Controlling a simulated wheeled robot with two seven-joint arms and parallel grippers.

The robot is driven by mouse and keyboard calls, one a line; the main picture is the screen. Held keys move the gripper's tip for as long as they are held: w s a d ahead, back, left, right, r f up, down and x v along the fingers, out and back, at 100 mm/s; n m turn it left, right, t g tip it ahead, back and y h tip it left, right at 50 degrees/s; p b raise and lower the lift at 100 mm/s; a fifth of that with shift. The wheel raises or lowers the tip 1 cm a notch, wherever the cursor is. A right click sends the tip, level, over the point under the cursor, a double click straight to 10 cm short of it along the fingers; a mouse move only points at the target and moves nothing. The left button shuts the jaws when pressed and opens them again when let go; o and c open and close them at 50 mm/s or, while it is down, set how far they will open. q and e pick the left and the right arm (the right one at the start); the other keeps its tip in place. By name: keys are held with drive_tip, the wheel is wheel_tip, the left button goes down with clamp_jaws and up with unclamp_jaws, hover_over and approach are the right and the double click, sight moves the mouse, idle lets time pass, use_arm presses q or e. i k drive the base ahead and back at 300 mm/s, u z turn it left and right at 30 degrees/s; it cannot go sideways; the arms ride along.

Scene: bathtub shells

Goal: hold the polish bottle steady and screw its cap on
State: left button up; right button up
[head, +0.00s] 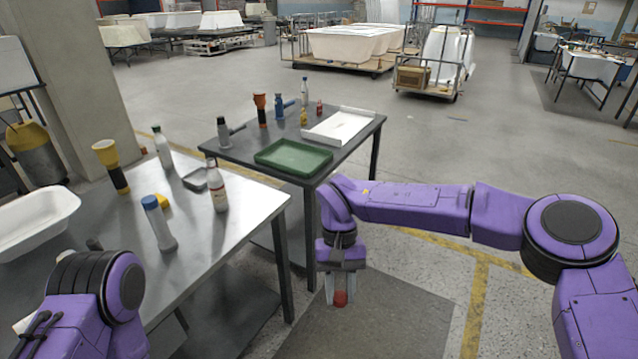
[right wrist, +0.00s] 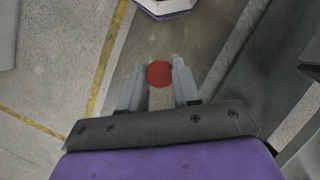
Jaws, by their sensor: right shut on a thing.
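My right gripper (head: 340,294) hangs pointing down over the floor, to the right of the near table, shut on a red cap (head: 340,299). In the right wrist view the cap (right wrist: 159,74) is a round red disc between the tips of the two grey fingers. A pale bottle with a printed label (head: 217,190) stands upright near the right edge of the near table, apart from my gripper. It seems to be the polish bottle, but its label is too small to read. My left arm shows at the lower left; its gripper is out of view.
A second table behind carries a green tray (head: 293,158), a white tray (head: 340,127) and several bottles.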

sight(214, 179)
drive_tip(key=z, duration=1)
drive_tip(key=i, duration=1.95)
drive_tip(key=u, duration=2.85)
